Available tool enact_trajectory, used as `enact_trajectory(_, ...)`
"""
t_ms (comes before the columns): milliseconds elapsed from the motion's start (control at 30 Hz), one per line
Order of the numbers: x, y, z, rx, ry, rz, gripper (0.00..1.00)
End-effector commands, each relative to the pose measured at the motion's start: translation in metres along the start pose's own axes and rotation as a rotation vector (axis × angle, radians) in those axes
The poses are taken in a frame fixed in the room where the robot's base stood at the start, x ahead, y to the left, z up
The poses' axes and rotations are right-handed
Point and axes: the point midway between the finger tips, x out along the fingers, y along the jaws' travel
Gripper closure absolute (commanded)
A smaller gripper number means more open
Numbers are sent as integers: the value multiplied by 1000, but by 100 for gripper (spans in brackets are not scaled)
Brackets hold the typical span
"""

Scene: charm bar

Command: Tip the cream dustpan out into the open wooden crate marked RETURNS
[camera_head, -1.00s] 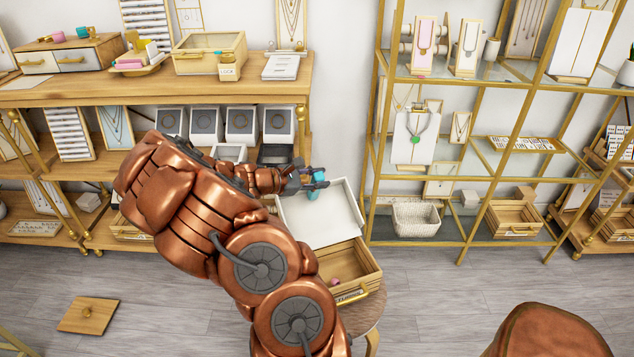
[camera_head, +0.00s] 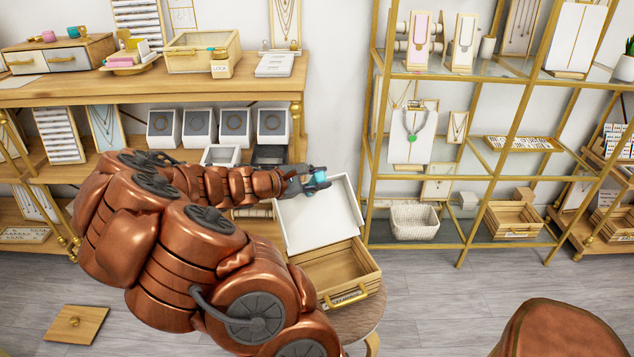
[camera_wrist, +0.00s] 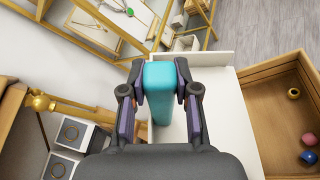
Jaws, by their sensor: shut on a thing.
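The cream dustpan (camera_head: 318,222) is a pale, shallow pan with a teal handle (camera_head: 318,180). My gripper (camera_head: 308,184) is shut on the handle, also seen in the wrist view (camera_wrist: 160,80). The pan looks tilted, and its visible surface (camera_wrist: 238,135) is bare. Its lower edge is over or beside the open wooden crate (camera_head: 366,272); I cannot tell if they touch. The crate has a brass handle and a small label, too small to read.
The crate stands on a round wooden stool (camera_head: 372,312). A wooden shelf unit (camera_head: 200,92) with ring boxes is behind my arm. A brass-framed glass shelf (camera_head: 462,250) stands to the right. A wooden lid (camera_head: 74,324) lies on the floor at left.

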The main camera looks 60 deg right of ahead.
Motion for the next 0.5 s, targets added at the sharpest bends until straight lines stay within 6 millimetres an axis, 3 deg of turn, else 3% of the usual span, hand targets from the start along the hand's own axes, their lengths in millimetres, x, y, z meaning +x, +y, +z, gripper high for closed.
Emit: enact_trajectory(500,-5,-14,10,86,2,34,100)
